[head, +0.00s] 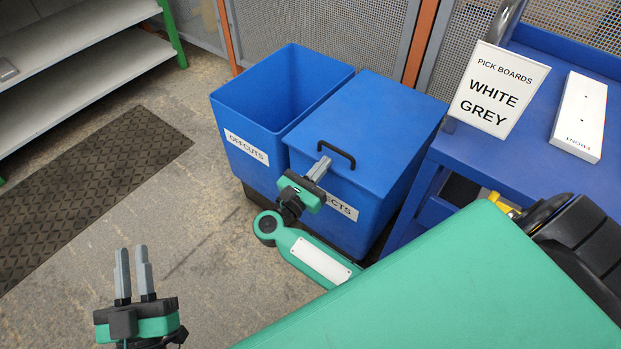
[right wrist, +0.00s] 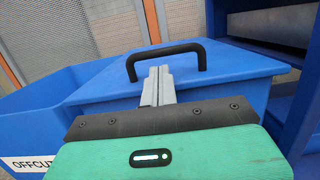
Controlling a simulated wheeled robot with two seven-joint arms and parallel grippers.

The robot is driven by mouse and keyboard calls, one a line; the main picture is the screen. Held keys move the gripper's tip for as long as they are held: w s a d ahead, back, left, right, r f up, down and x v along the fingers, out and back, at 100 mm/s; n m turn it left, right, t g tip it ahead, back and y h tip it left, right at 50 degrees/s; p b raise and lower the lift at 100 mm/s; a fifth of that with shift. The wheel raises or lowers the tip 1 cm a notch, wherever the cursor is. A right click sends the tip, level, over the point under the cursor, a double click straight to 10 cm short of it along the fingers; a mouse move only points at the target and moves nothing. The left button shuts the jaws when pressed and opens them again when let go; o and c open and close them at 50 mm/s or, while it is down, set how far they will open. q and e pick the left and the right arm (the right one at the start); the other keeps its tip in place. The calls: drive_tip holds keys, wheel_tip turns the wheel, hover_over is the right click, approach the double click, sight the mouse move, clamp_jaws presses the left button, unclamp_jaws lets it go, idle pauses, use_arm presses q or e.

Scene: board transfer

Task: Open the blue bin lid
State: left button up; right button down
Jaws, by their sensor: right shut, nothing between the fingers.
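The blue bin lid (head: 375,115) lies closed on the right-hand bin (head: 372,222), whose label is partly hidden by my arm. Its black handle (head: 338,150) stands near the front edge. My right gripper (head: 319,168) is shut and empty, its fingertips close to the handle. In the right wrist view the fingertips (right wrist: 159,72) show just below the bar of the handle (right wrist: 168,49), between its two posts. I cannot tell whether they touch it or reach under it. My left gripper (head: 133,262) is open and empty over the floor, away from the bins.
An open blue bin (head: 240,125) labelled OFFCUTS stands left of the lidded bin. A blue table (head: 470,150) on the right holds a sign (head: 497,90) and a white box (head: 580,115). A shelf (head: 80,70) stands far left. A dark mat (head: 95,185) lies on the floor.

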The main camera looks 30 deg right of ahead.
drive_tip(key=shift+w+d+r, duration=0.15)
drive_tip(key=shift+w+d, duration=0.1)
drive_tip(key=shift+d, duration=0.4)
drive_tip(key=shift+r, duration=0.1)
